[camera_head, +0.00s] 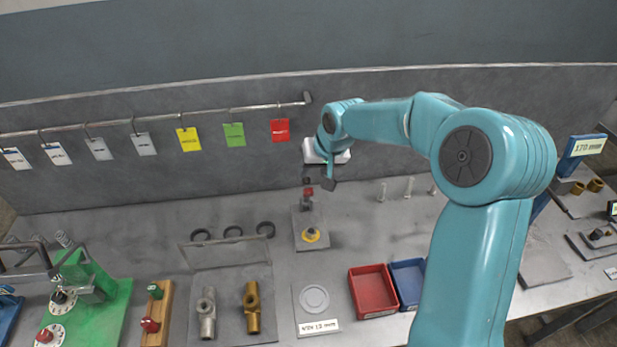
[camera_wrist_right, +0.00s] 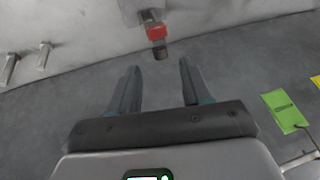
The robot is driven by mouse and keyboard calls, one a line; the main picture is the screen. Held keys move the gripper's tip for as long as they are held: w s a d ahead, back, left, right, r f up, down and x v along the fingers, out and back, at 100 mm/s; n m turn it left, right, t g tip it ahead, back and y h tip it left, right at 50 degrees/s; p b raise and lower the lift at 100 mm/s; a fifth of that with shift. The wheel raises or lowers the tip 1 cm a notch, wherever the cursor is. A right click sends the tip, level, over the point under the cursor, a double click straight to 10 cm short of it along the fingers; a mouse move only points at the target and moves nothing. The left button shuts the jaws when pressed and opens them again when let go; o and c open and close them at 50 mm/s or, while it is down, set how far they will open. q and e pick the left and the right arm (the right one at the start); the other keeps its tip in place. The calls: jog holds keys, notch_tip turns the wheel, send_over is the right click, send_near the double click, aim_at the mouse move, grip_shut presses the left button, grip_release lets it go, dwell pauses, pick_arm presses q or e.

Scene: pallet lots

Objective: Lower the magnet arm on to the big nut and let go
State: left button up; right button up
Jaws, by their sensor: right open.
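The magnet arm (camera_head: 308,193), with a red part, stands up at the back of a small grey plate. In the right wrist view its red part (camera_wrist_right: 156,33) and dark tip show just beyond my fingers. The big nut (camera_head: 311,235) appears to be the grey piece on a yellow ring at the plate's front, apart from the magnet arm. My right gripper (camera_head: 319,183) is at the magnet arm's upper end. In the right wrist view this gripper (camera_wrist_right: 158,80) is open, with nothing between its fingers. My left gripper is not in view.
A red bin (camera_head: 371,290) and a blue bin (camera_head: 407,283) stand right of the plate. Black rings (camera_head: 233,232) lie to its left. Coloured tags (camera_head: 234,136) hang from a rail behind. Small pale posts (camera_head: 408,188) stand at the back right.

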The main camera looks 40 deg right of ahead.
aim_at(308, 180)
jog(key=x, duration=0.5)
jog(key=shift+w+f, duration=0.1)
jog(key=shift+f, duration=0.3)
grip_shut()
